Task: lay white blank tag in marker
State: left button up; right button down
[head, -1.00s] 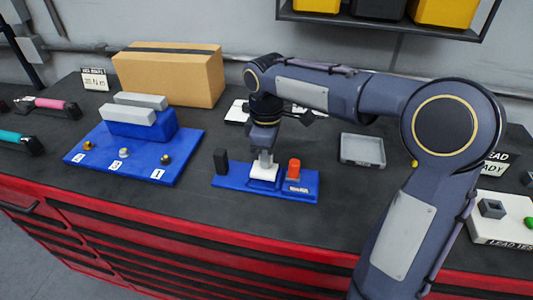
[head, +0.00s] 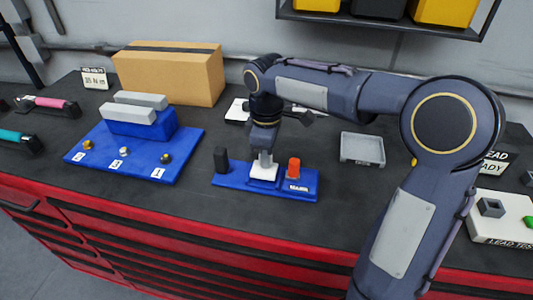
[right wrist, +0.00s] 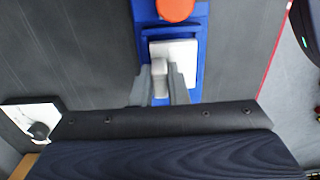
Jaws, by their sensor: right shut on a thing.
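The marker is a blue base (head: 229,180) with a black post (head: 221,160) at its left and a red button (head: 294,167) at its right. The white blank tag (head: 263,172) sits at the blue raised seat in the middle of the base; it also shows in the right wrist view (right wrist: 184,49). My right gripper (head: 264,160) points down over the tag. In the right wrist view its fingers (right wrist: 161,82) are closed on a pale upright part at the tag. I cannot tell whether the tag lies fully flat. My left gripper is not in view.
Left of the marker is a blue board (head: 135,165) with several small knobs and grey blocks. A cardboard box (head: 170,75) stands behind it. A grey tray (head: 362,150) lies to the right, and a white lead tester (head: 495,230) is at the far right.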

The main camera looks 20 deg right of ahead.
jog(key=shift+f+b, duration=0.65)
jog(key=shift+f, duration=0.35)
jog(key=c, duration=1.3)
grip_release()
jog(key=shift+c, duration=0.2)
notch_tip(320, 180, up, 8)
jog(key=shift+f, duration=0.1)
jog(key=shift+f, duration=0.1)
